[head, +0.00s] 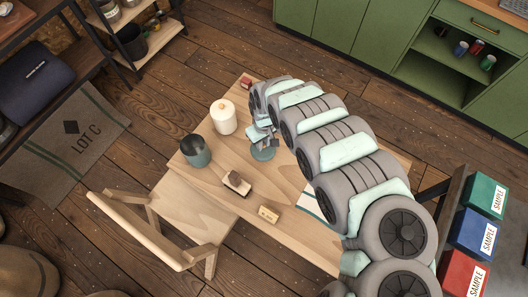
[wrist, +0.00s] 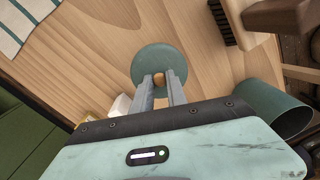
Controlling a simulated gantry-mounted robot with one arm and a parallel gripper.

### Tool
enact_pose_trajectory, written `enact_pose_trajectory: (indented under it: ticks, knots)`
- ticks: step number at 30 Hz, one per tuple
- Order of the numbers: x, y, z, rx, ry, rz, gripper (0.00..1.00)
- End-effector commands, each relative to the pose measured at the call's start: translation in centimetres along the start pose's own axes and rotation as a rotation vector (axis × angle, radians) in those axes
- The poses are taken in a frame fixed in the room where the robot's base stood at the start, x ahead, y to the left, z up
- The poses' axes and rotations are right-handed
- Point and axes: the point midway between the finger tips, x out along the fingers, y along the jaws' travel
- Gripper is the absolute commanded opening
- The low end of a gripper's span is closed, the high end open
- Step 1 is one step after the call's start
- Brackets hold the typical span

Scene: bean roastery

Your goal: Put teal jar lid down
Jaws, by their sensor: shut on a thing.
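The teal jar lid (head: 263,154) is a round disc with a small wooden knob, seen over the table in the head view. My gripper (head: 263,142) is above it, and in the wrist view the two fingers (wrist: 159,82) are shut on the knob of the lid (wrist: 153,58). The lid looks about level. I cannot tell whether its underside touches the table. The teal jar (head: 196,153), dark inside and open at the top, stands to the left; it also shows in the wrist view (wrist: 272,108) at the right.
A white canister (head: 223,118) stands left of my gripper. A brush (head: 237,183) and a small wooden block (head: 268,214) lie nearer the chair (head: 150,229). A striped cloth (head: 312,203) lies right of the lid. Bare tabletop (head: 290,184) shows between them.

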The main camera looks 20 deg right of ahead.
Motion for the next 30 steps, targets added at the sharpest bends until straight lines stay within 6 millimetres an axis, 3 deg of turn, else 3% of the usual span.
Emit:
enact_pose_trajectory:
  ticks: [1, 8, 15, 29, 30]
  knots:
    - [1.3, -0.2, 0.0, 0.0, -0.001, -0.004, 0.0]
    - [3.0, 0.1, -0.1, 0.0, 0.003, -0.001, 0.0]
    - [6.0, 0.1, 0.0, 0.002, 0.002, -0.003, 0.0]
    - [6.8, 0.2, 0.0, 0.0, 0.002, 0.001, 0.0]
    - [6.8, 0.3, 0.0, 0.0, 0.002, 0.001, 0.2]
